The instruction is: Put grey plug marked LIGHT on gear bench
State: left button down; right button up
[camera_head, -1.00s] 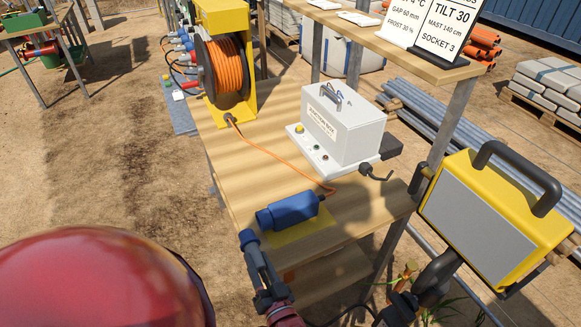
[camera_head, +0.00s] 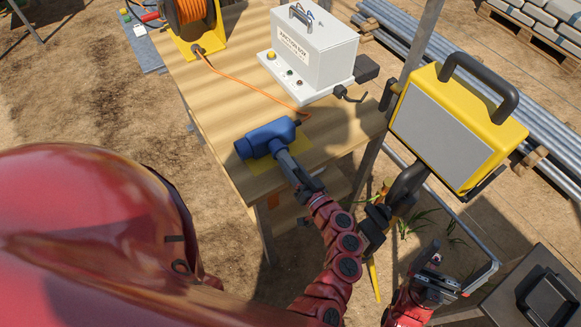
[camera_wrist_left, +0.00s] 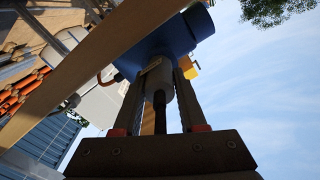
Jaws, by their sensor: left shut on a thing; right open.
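My left gripper (camera_head: 283,160) reaches over the front of the wooden bench (camera_head: 215,100). It is shut on a grey plug (camera_wrist_left: 160,80) with a black cable, seen between its fingers in the left wrist view. A pale label shows on the plug, but I cannot read it. The plug's far end meets a blue connector (camera_head: 262,138), also seen in the left wrist view (camera_wrist_left: 178,38). I cannot tell whether it sits inside it. The blue connector lies on a yellow patch on the bench. My right gripper (camera_head: 445,272) is open and empty at the lower right.
A white box (camera_head: 313,50) stands on the bench behind the connector. An orange cable runs from the reel (camera_head: 187,10) to the connector. A yellow floodlight (camera_head: 445,125) stands right of the bench. A dark table (camera_head: 495,295) is at the lower right.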

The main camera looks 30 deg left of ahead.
pick_arm(q)
jog(key=shift+w+f, duration=0.1)
jog(key=shift+f, duration=0.9)
jog(key=shift+f, duration=0.1)
jog(key=shift+a+f, duration=0.1)
jog(key=shift+c, duration=2.3)
grip_release()
